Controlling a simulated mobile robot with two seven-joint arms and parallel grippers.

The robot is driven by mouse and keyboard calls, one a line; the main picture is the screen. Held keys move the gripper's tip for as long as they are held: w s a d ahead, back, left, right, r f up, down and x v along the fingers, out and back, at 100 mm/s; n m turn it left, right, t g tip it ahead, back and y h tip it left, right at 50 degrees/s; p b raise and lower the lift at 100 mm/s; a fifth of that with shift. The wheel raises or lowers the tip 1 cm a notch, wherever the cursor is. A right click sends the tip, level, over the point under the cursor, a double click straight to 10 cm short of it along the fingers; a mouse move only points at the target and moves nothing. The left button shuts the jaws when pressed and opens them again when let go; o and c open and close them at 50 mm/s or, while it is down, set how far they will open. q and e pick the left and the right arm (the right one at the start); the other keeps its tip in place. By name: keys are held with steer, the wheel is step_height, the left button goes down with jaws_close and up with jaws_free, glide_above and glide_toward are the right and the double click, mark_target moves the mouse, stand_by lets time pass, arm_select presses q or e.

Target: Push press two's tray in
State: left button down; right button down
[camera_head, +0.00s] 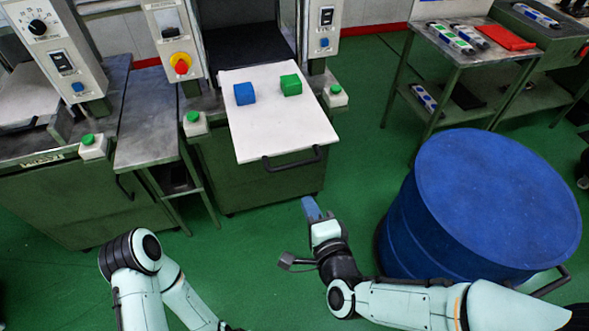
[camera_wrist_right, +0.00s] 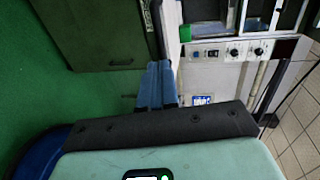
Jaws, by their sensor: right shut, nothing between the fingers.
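The white tray (camera_head: 290,130) sticks out toward me from the middle press, above its green cabinet (camera_head: 240,185). A blue block (camera_head: 244,94) and a green block (camera_head: 291,85) rest on it. A black handle (camera_head: 291,160) runs along its front edge. My right gripper (camera_head: 311,207) is in front of the cabinet, nearer to me than the handle and slightly right of it, not touching the tray. Its blue fingers are together and empty; they also show in the right wrist view (camera_wrist_right: 161,84). My left arm is at the lower left; its gripper is out of view.
A large blue drum (camera_head: 490,200) stands right, close beside my right forearm. Small boxes with green buttons (camera_head: 195,122) (camera_head: 335,95) flank the tray. A side table (camera_head: 465,45) stands behind the drum. Green floor between me and the press is clear.

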arm_select(q)
steer(key=shift+s+r, duration=0.15)
steer(key=shift+r, duration=0.2)
arm_select(e)
steer(key=x, duration=1.1)
steer(key=shift+w, duration=0.3)
steer(key=shift+a+f, duration=0.1)
